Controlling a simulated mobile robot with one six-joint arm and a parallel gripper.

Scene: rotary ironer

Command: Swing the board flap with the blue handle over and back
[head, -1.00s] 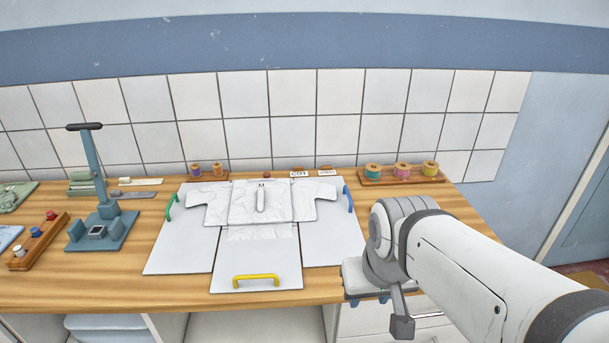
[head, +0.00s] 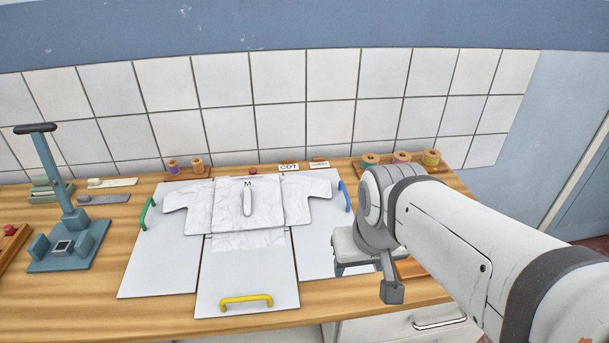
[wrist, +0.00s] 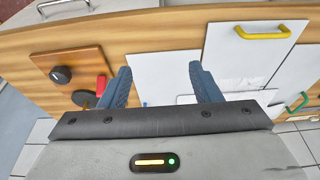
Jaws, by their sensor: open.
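The white folding board has a right flap (head: 318,240) lying flat, with a blue handle (head: 345,196) on its outer edge. A white shirt (head: 226,207) lies spread over the board, its right sleeve on this flap. In the head view, my gripper (head: 357,268) is partly hidden by my wrist, near the flap's front right corner. In the wrist view, my gripper (wrist: 160,76) is open and empty, its two blue fingers in front of the right flap (wrist: 160,62).
A yellow handle (head: 246,300) is on the front flap and a green handle (head: 147,214) on the left one. A blue press stand (head: 60,200) is at left. Thread spools (head: 402,160) stand behind. A wooden panel (wrist: 75,70) with a knob and red lever lies beside the flap.

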